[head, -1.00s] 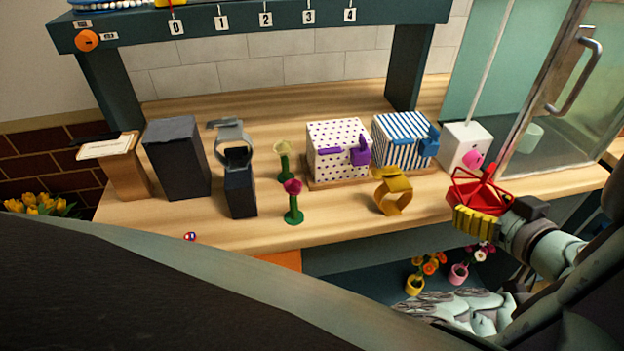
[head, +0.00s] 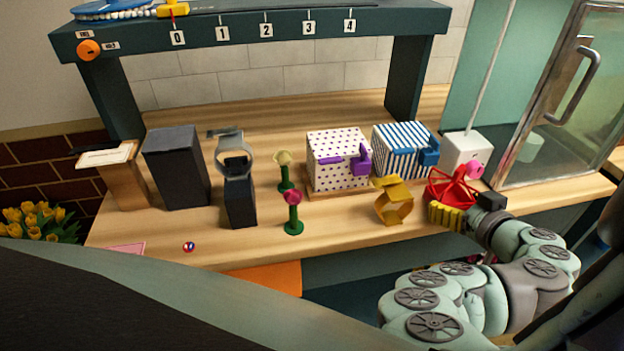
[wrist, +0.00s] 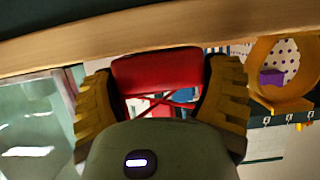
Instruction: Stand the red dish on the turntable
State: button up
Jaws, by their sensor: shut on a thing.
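The red dish (head: 452,187) is an open-ribbed red piece at the right front of the bench. It also shows between the fingers in the wrist view (wrist: 155,72). My gripper (head: 466,208), with ridged yellow fingers, is shut on it. The fingers also flank the dish in the wrist view (wrist: 162,95). Whether the dish touches the bench I cannot tell. A blue round plate (head: 100,6) edged with white beads, cut off at the top left on the dark raised shelf, may be the turntable.
A yellow ring stand (head: 394,201) is just left of the dish. Behind are a dotted box (head: 335,150), a striped box (head: 400,150) and a white box (head: 462,150). A glass door (head: 550,100) is at right. A pink flower holder (head: 293,212) stands mid-bench.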

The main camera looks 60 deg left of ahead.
jog(key=shift+w, duration=0.1)
jog(key=o, duration=1.1)
jog(key=shift+f, duration=0.1)
jog(key=shift+o, duration=0.2)
